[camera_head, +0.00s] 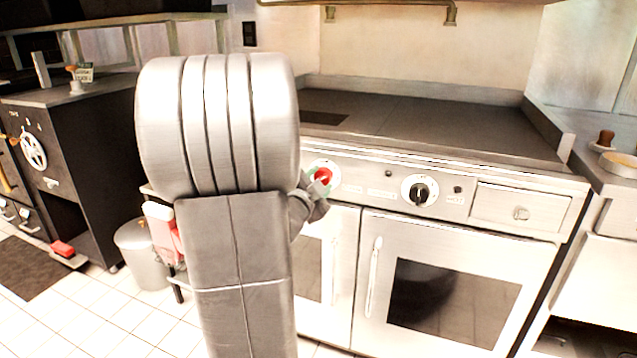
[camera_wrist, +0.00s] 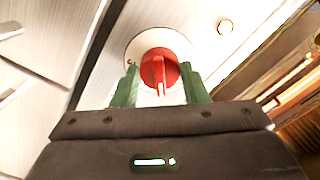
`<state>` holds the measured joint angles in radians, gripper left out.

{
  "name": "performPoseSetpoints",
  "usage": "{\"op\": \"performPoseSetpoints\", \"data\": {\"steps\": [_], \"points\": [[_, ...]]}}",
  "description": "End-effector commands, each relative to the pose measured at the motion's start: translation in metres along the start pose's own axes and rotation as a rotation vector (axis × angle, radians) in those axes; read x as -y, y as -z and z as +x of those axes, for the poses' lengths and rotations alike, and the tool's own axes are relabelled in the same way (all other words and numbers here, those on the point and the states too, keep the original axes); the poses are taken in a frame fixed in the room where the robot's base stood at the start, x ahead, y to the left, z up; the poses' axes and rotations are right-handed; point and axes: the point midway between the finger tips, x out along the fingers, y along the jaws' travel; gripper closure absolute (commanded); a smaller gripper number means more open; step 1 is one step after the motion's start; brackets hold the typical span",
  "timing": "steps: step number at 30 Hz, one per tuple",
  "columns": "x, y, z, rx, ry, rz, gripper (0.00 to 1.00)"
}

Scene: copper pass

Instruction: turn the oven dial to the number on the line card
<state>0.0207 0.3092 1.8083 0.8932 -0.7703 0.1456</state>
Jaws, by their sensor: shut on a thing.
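A red dial (camera_head: 323,175) on a white round plate sits on the oven's front panel, just right of my arm. In the wrist view the red dial (camera_wrist: 165,68) shows a pale pointer mark, and its plate's numbers cannot be read. My gripper (camera_head: 312,196) is at the dial, partly hidden by my own arm. In the wrist view my gripper (camera_wrist: 159,84) has its green fingers on both sides of the dial and is shut on it.
A black dial (camera_head: 420,191) sits further right on the same panel of the steel oven (camera_head: 535,248). The oven doors below have upright handles (camera_head: 373,275). A grey bin (camera_head: 143,252) stands left of my arm. Tiled floor shows at the lower left.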

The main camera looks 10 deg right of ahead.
Motion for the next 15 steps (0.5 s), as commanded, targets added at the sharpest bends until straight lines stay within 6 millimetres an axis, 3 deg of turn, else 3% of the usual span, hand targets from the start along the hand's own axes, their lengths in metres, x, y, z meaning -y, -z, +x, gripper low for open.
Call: {"op": "performPoseSetpoints", "data": {"steps": [1,2,5,15], "points": [[-0.0006,-0.0003,-0.0001,0.001,-0.001,-0.001,0.83],[-0.0006,-0.0003,-0.0001,0.001,-0.001,-0.001,0.58],[-0.0005,-0.0003,-0.0001,0.001,-0.001,-0.001,0.38],[0.0003,0.0,-0.0027,0.001,0.0,-0.001,0.38]]}}
